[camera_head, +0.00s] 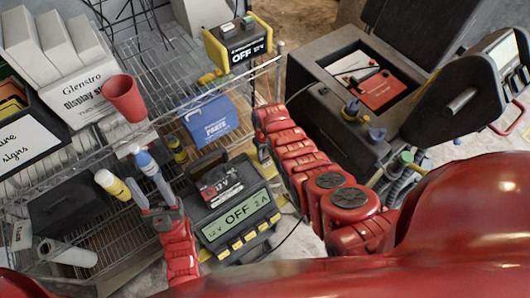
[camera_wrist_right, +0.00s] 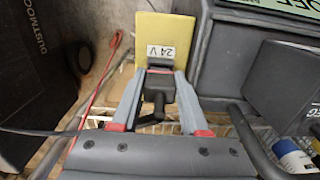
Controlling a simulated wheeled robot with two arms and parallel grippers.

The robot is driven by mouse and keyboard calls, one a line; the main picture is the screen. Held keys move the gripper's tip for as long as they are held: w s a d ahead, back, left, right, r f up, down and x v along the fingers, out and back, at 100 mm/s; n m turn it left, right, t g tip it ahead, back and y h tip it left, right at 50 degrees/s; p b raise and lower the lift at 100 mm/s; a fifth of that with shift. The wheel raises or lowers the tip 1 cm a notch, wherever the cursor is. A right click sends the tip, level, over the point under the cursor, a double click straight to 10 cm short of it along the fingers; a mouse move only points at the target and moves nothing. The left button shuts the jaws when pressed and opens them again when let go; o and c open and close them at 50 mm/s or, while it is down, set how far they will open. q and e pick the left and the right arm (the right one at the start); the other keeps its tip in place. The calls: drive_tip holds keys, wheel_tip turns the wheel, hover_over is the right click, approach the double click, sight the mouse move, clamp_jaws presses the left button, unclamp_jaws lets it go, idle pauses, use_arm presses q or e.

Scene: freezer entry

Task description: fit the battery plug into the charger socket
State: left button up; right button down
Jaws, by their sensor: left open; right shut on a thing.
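The charger (camera_head: 236,215) stands low in the middle of the head view, with its green display reading OFF. In the right wrist view, a yellow block labelled 24 V (camera_wrist_right: 166,38) stands beside its dark body (camera_wrist_right: 225,60). My right gripper (camera_wrist_right: 160,78) is shut on the black battery plug (camera_wrist_right: 158,98), with the fingertips close to the yellow block's lower edge. Contact between plug and socket cannot be told; the socket opening is hidden. In the head view my right gripper is mostly hidden behind its arm. My left gripper (camera_head: 152,192) is open, left of the charger, near a blue-capped bottle (camera_head: 148,163).
A wire rack (camera_head: 120,150) carries a red cup (camera_head: 123,98), white boxes (camera_head: 75,75) and a blue parts box (camera_head: 210,117). A second OFF unit (camera_head: 240,45) is on top. A grey machine (camera_head: 325,110) stands right. A dark cable (camera_wrist_right: 40,132) runs left from my right gripper.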

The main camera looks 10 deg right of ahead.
sight(265, 151)
drive_tip(key=shift+f+b, duration=0.9)
drive_tip(key=shift+f, duration=0.1)
drive_tip(key=shift+c, duration=1.7)
unclamp_jaws()
drive_tip(key=shift+r, duration=0.15)
drive_tip(key=shift+w+r, duration=0.1)
drive_tip(key=shift+r, duration=0.75)
wheel_tip(265, 151, up, 9)
drive_tip(key=shift+f+b, duration=0.1)
drive_tip(key=shift+b, duration=0.55)
wheel_tip(265, 151, up, 7)
drive_tip(key=p, duration=0.4)
